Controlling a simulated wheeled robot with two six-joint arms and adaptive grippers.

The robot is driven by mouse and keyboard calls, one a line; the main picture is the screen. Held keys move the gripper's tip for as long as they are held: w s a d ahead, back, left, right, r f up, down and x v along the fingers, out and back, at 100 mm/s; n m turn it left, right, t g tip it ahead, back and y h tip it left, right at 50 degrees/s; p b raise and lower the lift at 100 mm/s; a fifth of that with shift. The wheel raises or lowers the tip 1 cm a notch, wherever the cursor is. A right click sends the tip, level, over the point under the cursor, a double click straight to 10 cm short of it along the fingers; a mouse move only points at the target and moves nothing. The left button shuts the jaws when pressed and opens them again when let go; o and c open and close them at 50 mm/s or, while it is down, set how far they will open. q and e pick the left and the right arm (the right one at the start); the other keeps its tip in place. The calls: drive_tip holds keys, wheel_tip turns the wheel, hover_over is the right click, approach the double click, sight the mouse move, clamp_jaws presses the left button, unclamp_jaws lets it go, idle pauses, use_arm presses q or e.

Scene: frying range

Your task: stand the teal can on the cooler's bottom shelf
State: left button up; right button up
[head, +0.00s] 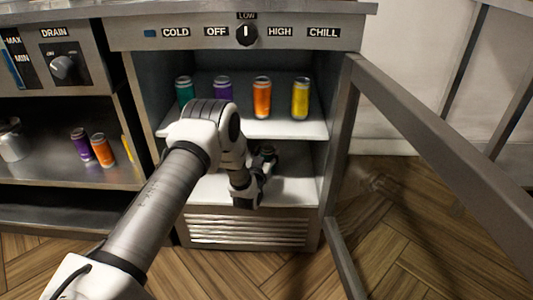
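The teal can (184,90) stands upright on the cooler's upper shelf, at the far left of a row of cans. The cooler's bottom shelf (294,190) is white and lies below it, partly hidden by my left arm. My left arm comes in from the lower left, and its dark gripper (266,165) reaches into the bottom compartment, below and to the right of the teal can and apart from it. A small dark shape shows at the fingertips; I cannot tell whether it is finger or object. My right gripper is not in view.
Purple (222,89), orange (262,98) and yellow (300,99) cans stand on the upper shelf (284,129). The cooler door (440,140) is open to the right. On the left, an open bay holds a purple can (81,144) and an orange can (102,150).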

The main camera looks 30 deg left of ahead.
use_arm(q)
drive_tip(key=shift+o, duration=1.1)
drive_tip(key=shift+f, duration=0.15)
